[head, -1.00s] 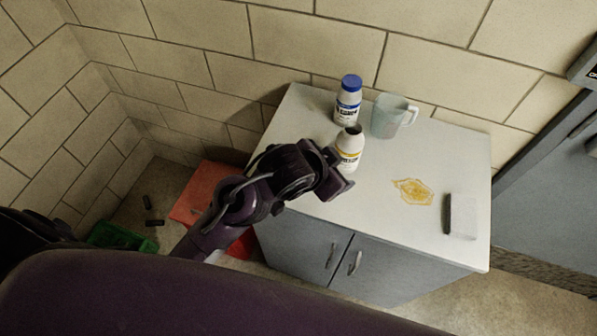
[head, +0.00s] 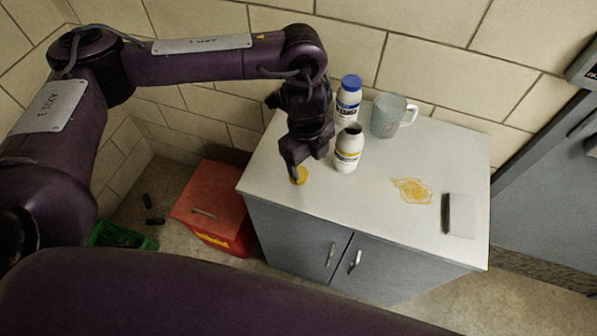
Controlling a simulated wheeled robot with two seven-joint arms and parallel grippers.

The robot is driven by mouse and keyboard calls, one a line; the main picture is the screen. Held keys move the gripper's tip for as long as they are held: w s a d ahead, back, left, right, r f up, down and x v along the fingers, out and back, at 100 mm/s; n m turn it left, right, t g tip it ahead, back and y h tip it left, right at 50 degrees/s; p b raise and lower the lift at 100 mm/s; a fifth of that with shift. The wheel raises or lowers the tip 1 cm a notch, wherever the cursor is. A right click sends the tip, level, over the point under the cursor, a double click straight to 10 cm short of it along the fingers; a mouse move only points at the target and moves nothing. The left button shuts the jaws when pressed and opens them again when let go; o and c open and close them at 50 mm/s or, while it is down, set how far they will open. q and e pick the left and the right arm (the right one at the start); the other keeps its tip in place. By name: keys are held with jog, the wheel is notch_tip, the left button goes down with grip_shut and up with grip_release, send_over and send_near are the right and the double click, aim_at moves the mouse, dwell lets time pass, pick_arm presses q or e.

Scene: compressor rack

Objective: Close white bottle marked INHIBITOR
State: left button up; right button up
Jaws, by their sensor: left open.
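An uncapped white bottle (head: 348,152) with a yellow-banded label stands upright on the cabinet top (head: 400,235), its dark mouth showing. Its label is too small to read. A yellow cap (head: 299,177) lies on the top to its left, near the cabinet's left side. My left gripper (head: 297,170) points down at the cap, open, with its fingers partly hiding it. I cannot tell whether they touch it. A second white bottle (head: 348,103) with a blue cap stands behind the open one. My right gripper is not in view.
A translucent jug (head: 388,117) stands behind and right of the bottles. A yellow spill (head: 412,190) and a dark-and-white block (head: 458,215) are on the right of the top. A red box (head: 215,205) and a green crate (head: 125,237) are on the floor at left.

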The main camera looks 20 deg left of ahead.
pick_arm(q)
jog(key=a, duration=0.1)
jog(key=a+r, duration=0.1)
jog(key=a, duration=0.1)
jog(key=shift+w+n+y, duration=0.2)
jog(key=shift+n+y, duration=0.1)
jog(key=shift+y, duration=0.1)
jog(key=shift+d, duration=0.1)
jog(key=shift+f, duration=0.1)
notch_tip(320, 180, down, 2)
jog(key=shift+f, duration=0.15)
jog(key=shift+w+f, duration=0.1)
jog(key=shift+w+d+f, duration=0.1)
jog(key=shift+w+f, duration=0.05)
jog(key=shift+f, duration=2.45)
